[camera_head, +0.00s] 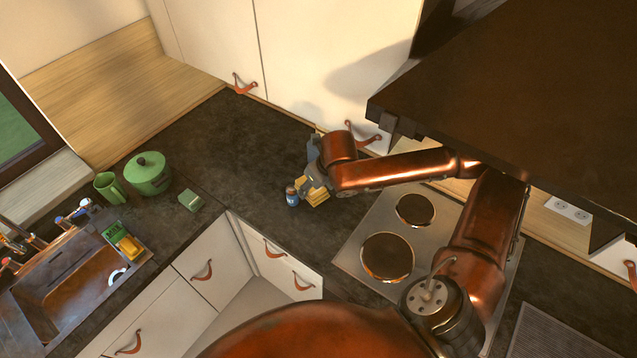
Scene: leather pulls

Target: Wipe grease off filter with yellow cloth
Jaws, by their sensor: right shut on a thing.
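A yellow cloth (316,194) shows as a small yellow patch at my right gripper, on or just above the dark counter near the corner. My right gripper (311,187) is shut on it, as far as this small view shows; the arm comes in from the right under the hood. A flat dark grey ribbed panel (563,338), which looks like the filter, lies on the counter at the bottom right, cut by the frame edge. Grease on it cannot be made out. My left gripper is not in view.
A small blue bottle (292,196) stands right beside the gripper. A hob (420,241) with two plates lies between gripper and panel. The dark hood (510,90) overhangs at upper right. A green pot (148,173), mug (109,187) and sink (75,290) are left.

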